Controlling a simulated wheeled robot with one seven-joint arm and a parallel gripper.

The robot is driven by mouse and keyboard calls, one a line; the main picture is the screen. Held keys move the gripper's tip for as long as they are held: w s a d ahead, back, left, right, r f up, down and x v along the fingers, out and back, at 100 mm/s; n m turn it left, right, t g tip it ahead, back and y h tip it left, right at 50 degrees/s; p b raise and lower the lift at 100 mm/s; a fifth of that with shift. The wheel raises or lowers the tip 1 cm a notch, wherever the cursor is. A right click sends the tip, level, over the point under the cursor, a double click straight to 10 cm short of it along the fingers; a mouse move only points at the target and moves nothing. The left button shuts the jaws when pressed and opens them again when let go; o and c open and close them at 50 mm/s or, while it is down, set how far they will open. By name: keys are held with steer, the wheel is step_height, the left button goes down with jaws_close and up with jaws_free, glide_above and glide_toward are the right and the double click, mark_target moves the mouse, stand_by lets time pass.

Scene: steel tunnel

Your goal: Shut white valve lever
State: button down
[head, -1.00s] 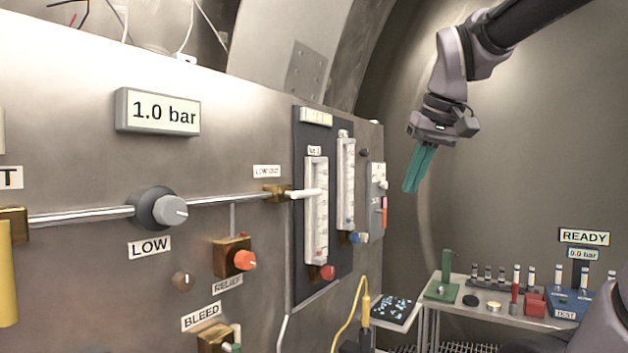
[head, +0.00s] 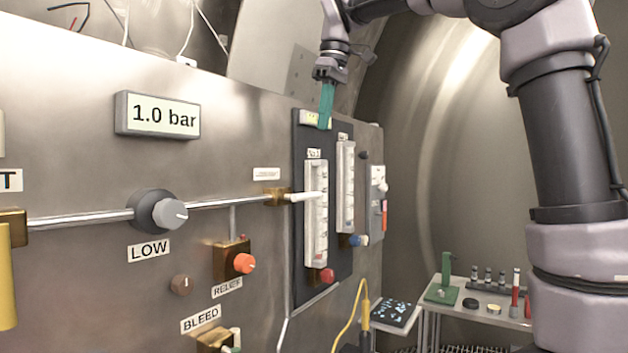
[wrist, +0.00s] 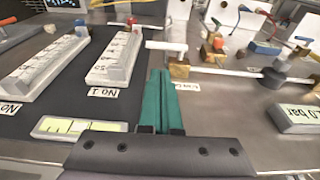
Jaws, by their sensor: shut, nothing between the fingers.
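The white valve lever (head: 306,195) sticks out sideways to the right from a brass valve body (head: 276,197) at the end of the steel pipe on the panel. It overlaps the front of the No 1 flow tube in the head view. In the wrist view the white lever (wrist: 166,46) lies beyond my fingertips, with a brass body (wrist: 179,68) to its right. My gripper (head: 325,122) has green fingers pointing down, above the lever near the top of the dark flowmeter board. In the wrist view my gripper (wrist: 160,75) is shut and empty, apart from the lever.
Two flow tubes (head: 316,215) stand upright on the dark board (head: 301,140). An orange relief knob (head: 244,263) and a grey LOW knob (head: 170,213) project from the panel. A yellow cable (head: 350,315) hangs below. A bench (head: 460,297) with small items stands right.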

mark_target(316, 194)
steer(key=f, duration=0.4)
steer(key=w+a+f, duration=0.1)
steer(key=f, duration=0.4)
steer(key=a+f, duration=0.1)
steer(key=f, duration=0.3)
steer(key=shift+w+a+f, duration=0.1)
steer(key=shift+w+f, duration=0.2)
steer(key=shift+f, duration=0.1)
steer(key=shift+w+f, duration=0.1)
steer(key=shift+w+d+f+g+y, duration=0.2)
steer(key=shift+f+g+y, duration=0.1)
steer(key=shift+g+y, duration=0.15)
steer(key=shift+w+d+f+g+y, duration=0.15)
steer(key=shift+f+g+y, duration=0.15)
steer(key=shift+g, duration=0.25)
steer(key=shift+f+m+g+y, duration=0.3)
steer(key=shift+f+g+y, duration=0.25)
steer(key=shift+g, duration=0.15)
steer(key=shift+f, duration=0.25)
steer(key=shift+w+f, duration=0.1)
steer(key=shift+f, duration=0.05)
